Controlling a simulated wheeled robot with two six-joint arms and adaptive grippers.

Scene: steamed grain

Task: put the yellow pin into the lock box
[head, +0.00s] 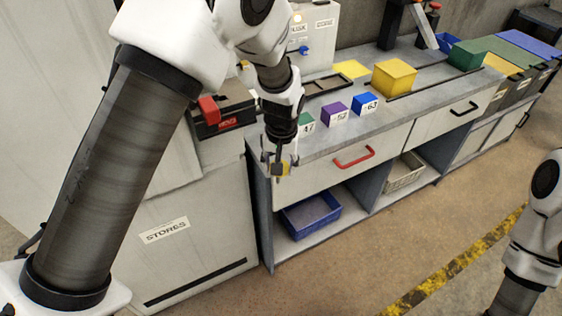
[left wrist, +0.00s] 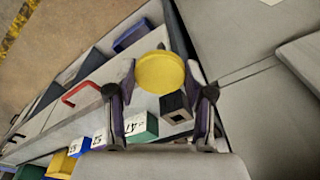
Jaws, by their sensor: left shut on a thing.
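My left gripper (head: 279,165) hangs in the air just off the left front corner of the bench. It is shut on the yellow pin (head: 284,169). In the left wrist view the yellow pin (left wrist: 160,72) shows as a round yellow disc between the fingertips. A small dark block with a square opening (left wrist: 176,106) lies beyond the gripper, next to the green block; the arm hides it in the head view. I cannot tell for sure which thing is the lock box. My right arm shows at the right edge; its gripper is out of view.
Green, purple (head: 334,114) and blue (head: 365,104) numbered blocks line the bench front (head: 430,98). A yellow box (head: 394,77) stands behind them. A black-and-red case (head: 222,112) sits left. A red drawer handle (head: 353,158) and a blue bin (head: 310,214) are below. The floor in front is clear.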

